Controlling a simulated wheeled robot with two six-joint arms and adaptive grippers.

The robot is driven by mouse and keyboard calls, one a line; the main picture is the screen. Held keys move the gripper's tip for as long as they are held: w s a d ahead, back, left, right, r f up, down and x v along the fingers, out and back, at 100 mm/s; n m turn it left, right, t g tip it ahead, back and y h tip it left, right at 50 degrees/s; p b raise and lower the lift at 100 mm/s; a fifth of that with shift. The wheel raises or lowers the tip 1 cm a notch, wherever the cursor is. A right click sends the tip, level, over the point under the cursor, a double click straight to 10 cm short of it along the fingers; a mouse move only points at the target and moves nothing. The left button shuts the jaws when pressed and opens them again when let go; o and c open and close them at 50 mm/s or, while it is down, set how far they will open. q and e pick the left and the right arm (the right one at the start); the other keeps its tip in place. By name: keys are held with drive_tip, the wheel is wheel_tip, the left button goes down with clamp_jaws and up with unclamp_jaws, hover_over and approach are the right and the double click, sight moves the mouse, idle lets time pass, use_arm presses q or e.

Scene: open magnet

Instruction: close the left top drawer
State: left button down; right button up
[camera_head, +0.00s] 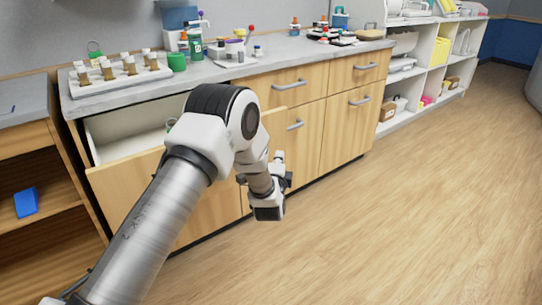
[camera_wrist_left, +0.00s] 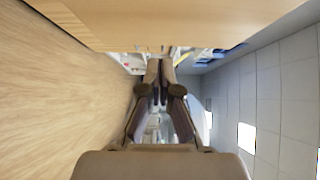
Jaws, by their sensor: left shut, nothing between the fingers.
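The left top drawer (camera_head: 125,180) is pulled out from the wooden cabinet under the counter. Its pale inside (camera_head: 125,137) shows, with a small item partly hidden behind my arm. My left arm reaches across the drawer's right part and hides it. My left gripper (camera_head: 280,168) is low in front of the cabinet, right of the drawer front, its fingers hard to make out. In the left wrist view the gripper (camera_wrist_left: 160,72) is shut and empty. A wooden panel fills the top of that view, close beside the fingers; I cannot tell whether they touch. My right gripper is out of view.
The grey counter (camera_head: 225,70) holds a tray of vials (camera_head: 118,72), a green jar (camera_head: 177,62) and several bottles. The other drawers and doors (camera_head: 340,120) look closed. White shelves (camera_head: 425,60) stand at the right. The wooden floor (camera_head: 400,220) is clear.

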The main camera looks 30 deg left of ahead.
sight(272, 146)
use_arm(q)
drive_tip(key=a, duration=0.1)
drive_tip(key=w+a, duration=0.1)
drive_tip(key=a, duration=0.1)
drive_tip(key=shift+w+a+f, duration=0.1)
drive_tip(key=shift+w+a, duration=0.1)
drive_tip(key=shift+a, duration=0.05)
drive_tip(key=shift+w+a, duration=0.1)
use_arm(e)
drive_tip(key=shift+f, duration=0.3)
use_arm(q)
drive_tip(key=shift+a, duration=0.1)
